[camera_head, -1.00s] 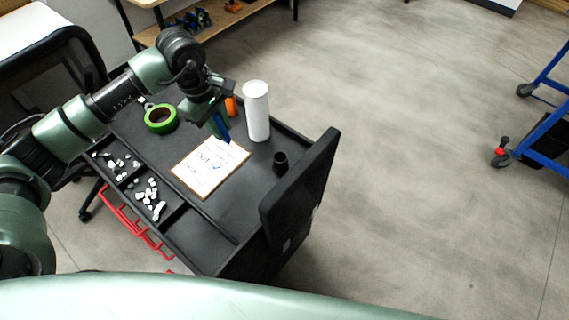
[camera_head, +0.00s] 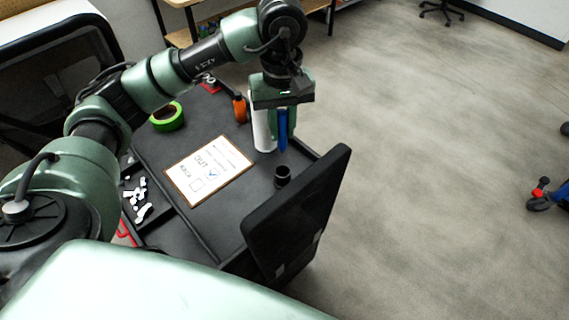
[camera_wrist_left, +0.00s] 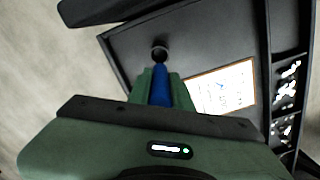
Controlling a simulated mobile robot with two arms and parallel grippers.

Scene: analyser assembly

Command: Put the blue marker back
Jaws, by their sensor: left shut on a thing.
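My left gripper (camera_head: 283,118) is shut on the blue marker (camera_head: 283,131), which points down, upright, above the cart top. The marker also shows between the fingers in the left wrist view (camera_wrist_left: 160,88). A small black cup (camera_head: 282,175) stands on the cart near the black upright panel; it shows just beyond the marker's tip in the left wrist view (camera_wrist_left: 159,51). The marker is apart from the cup. A clipboard (camera_head: 208,171) with a paper lies on the cart; its "OUT" box bears a blue tick and the lower box looks empty. My right gripper is not in view.
A white cylinder (camera_head: 262,128) stands partly behind the marker and gripper. An orange bottle (camera_head: 240,108) and a green tape roll (camera_head: 167,117) are farther left. The black panel (camera_head: 300,213) rises at the cart's right edge. A side tray holds small white pieces (camera_head: 138,201).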

